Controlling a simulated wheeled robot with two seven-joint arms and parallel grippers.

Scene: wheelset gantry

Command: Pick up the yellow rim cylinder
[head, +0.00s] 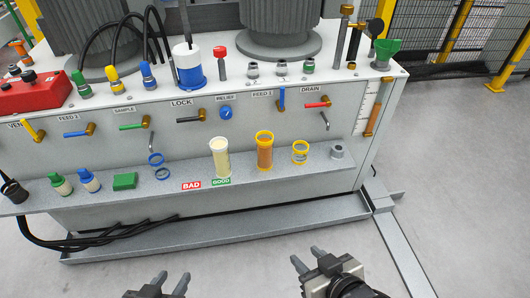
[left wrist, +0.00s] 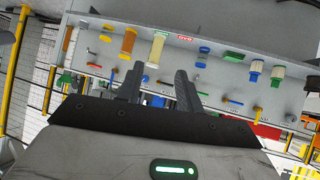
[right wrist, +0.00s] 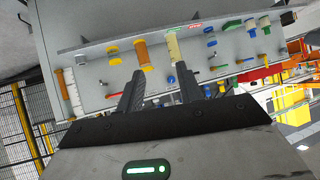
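On the grey shelf (head: 100,199) stand an upright amber-filled cylinder with a yellow rim (head: 265,153) and, to its right, a short, clear-looking piece with yellow rings (head: 300,153). A cream-filled cylinder with a paler yellow rim (head: 220,158) stands to their left, behind the green GOOD label. The amber cylinder also shows in the left wrist view (left wrist: 128,42) and in the right wrist view (right wrist: 142,54). My left gripper (head: 172,282) is open and empty at the bottom of the head view. My right gripper (head: 308,260) is open and empty, in front of and below the shelf.
Blue rings (head: 158,166), a green block (head: 124,181), small bottles (head: 89,180) and a grey fitting (head: 337,152) share the shelf. Valve handles (head: 188,119) stick out above it. A low metal channel (head: 230,231) runs along the floor. The floor in front is clear.

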